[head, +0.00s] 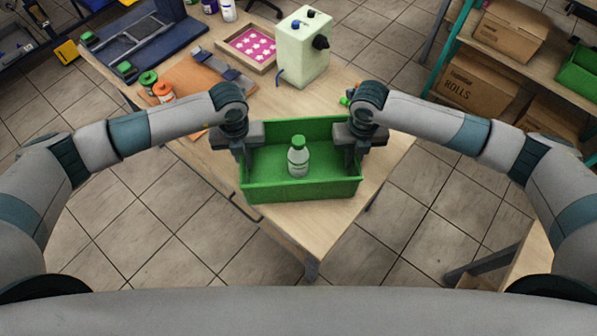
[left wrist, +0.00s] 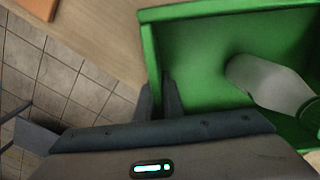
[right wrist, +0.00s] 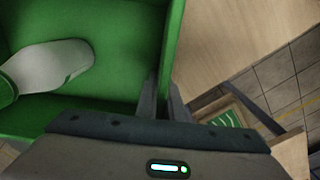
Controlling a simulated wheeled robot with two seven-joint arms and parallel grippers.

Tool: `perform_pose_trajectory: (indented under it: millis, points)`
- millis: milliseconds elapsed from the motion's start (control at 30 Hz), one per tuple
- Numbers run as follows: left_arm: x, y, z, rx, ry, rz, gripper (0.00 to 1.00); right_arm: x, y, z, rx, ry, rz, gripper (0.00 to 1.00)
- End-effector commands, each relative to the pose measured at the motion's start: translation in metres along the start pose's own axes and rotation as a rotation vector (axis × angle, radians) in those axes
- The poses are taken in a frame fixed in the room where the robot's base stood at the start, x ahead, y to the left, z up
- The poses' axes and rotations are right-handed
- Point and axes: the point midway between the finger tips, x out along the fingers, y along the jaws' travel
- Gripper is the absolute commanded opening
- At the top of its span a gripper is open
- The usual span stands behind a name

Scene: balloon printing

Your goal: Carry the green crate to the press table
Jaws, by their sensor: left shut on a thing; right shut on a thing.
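The green crate (head: 300,192) is over the near corner of the wooden table (head: 312,232) in the head view. A white bottle with a green cap (head: 298,160) stands inside it. My left gripper (head: 243,160) is shut on the crate's left wall, also seen in the left wrist view (left wrist: 160,98). My right gripper (head: 352,160) is shut on the crate's right wall, also seen in the right wrist view (right wrist: 163,98). I cannot tell whether the crate's bottom touches the table.
A shelf with cardboard boxes (head: 476,82) stands at the right. Tiled floor surrounds the table.

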Motion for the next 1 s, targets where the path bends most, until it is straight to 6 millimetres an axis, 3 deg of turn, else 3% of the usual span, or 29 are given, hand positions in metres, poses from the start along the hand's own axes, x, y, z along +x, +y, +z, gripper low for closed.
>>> perform_pose_trajectory:
  millis: [33,133,200,233,667,1000]
  points:
    - [0.002,-0.009,-0.001,0.008,-0.001,-0.017,0.00,0.002,0.009,0.000,-0.009,-0.003,0.017,0.00]
    - [0.006,-0.009,-0.001,0.008,-0.001,-0.017,0.00,0.007,0.009,0.000,-0.009,-0.003,0.017,0.00]
    - [0.004,-0.008,-0.002,0.008,-0.001,-0.015,0.24,0.004,0.009,-0.001,-0.009,-0.003,0.016,0.24]
    - [0.004,-0.007,-0.001,0.007,0.000,-0.014,0.26,0.004,0.008,-0.001,-0.008,-0.002,0.015,0.26]
    - [0.000,-0.003,0.000,0.003,-0.001,-0.006,0.26,0.005,0.003,0.000,-0.003,-0.001,0.005,0.26]
    - [-0.043,-0.003,0.000,0.004,-0.003,-0.007,0.26,0.005,0.002,0.000,-0.002,-0.001,0.003,0.26]
